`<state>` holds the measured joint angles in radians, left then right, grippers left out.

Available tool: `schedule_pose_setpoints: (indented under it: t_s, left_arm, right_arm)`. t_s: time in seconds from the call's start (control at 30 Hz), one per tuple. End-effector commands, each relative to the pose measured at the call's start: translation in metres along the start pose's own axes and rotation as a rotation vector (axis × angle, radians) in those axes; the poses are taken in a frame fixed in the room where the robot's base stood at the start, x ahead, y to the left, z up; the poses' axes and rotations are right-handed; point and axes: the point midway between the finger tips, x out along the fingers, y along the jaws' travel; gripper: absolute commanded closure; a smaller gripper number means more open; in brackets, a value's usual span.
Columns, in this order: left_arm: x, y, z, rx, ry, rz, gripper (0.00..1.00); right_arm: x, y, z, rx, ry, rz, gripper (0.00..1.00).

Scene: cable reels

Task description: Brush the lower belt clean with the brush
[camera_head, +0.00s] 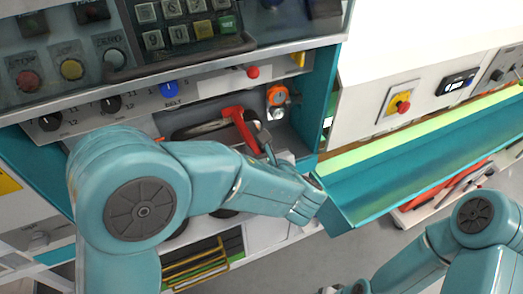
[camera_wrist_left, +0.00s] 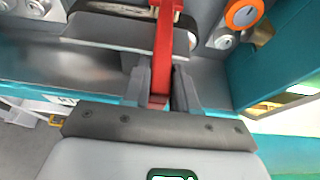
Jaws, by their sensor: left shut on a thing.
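My left gripper (camera_head: 262,138) reaches into the machine's recess and is shut on a red brush (camera_head: 241,126). In the left wrist view, the red handle of the brush (camera_wrist_left: 163,60) runs up from between the left gripper's fingers (camera_wrist_left: 160,85). The brush extends to the dark lower belt (camera_head: 205,128), which also shows in the left wrist view (camera_wrist_left: 110,30).
A control panel (camera_head: 190,45) with buttons and knobs is above the recess. An orange round knob (camera_head: 278,95) is close to the right of the brush. A teal trough (camera_head: 440,150) runs off to the right, with a red emergency button (camera_head: 403,106) behind it.

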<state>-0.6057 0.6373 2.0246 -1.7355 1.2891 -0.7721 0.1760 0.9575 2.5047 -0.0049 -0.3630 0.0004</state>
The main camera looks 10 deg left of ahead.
Motion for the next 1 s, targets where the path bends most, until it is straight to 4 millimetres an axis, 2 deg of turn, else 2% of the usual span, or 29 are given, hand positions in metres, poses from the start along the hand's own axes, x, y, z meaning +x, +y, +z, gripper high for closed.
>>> schedule_pose_setpoints:
  t_s: [0.2,0.47,0.8,1.0]
  left_arm:
    - [0.001,0.022,-0.002,0.0,0.002,0.003,1.0]
    - [0.001,0.033,-0.002,0.001,0.002,0.003,1.0]
    - [0.001,0.065,-0.002,-0.001,0.002,0.003,1.0]
    - [0.001,0.073,-0.002,0.0,0.002,0.003,1.0]
  right_arm:
    - [0.008,0.003,0.0,0.0,0.0,0.0,0.36]
    - [0.011,0.004,0.0,0.0,0.0,0.0,0.36]
    - [0.02,0.007,0.0,0.0,0.0,0.0,0.36]
    - [0.021,0.008,0.0,0.0,0.0,0.0,0.36]
